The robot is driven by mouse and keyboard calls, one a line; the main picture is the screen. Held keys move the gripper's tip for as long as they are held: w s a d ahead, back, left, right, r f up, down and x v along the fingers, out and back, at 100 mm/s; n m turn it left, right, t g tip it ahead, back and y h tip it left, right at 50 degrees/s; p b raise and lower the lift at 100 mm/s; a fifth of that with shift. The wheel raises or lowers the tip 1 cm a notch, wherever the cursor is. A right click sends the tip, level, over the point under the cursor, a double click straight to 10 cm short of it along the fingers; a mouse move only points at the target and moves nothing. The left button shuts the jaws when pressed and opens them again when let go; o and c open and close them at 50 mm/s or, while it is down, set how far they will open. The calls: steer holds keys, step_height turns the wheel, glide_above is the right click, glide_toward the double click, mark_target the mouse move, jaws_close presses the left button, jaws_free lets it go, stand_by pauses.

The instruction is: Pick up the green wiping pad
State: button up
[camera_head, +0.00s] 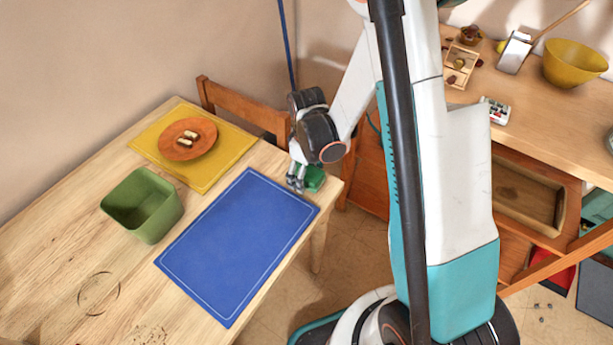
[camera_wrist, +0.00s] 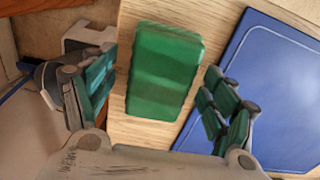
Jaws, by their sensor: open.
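The green wiping pad (camera_wrist: 165,72) lies on the wooden table near its corner, beside the blue mat (camera_wrist: 275,85). In the head view the pad (camera_head: 315,178) shows only in part, behind my gripper (camera_head: 297,181). In the wrist view my gripper (camera_wrist: 160,105) is open, with one finger on each side of the pad. A gap shows between the pad and each finger. Whether the fingertips reach down to the pad's height I cannot tell.
A green bin (camera_head: 143,205) stands left of the blue mat. A yellow mat (camera_head: 226,165) with an orange plate (camera_head: 188,139) lies at the back. A wooden chair (camera_head: 243,108) stands behind the table. The table's front left is mostly clear.

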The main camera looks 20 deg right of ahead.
steer(key=c, duration=1.2)
steer(key=shift+o, duration=0.2)
steer(key=shift+r, duration=0.1)
step_height(320, 180, up, 20)
steer(key=p, duration=0.7)
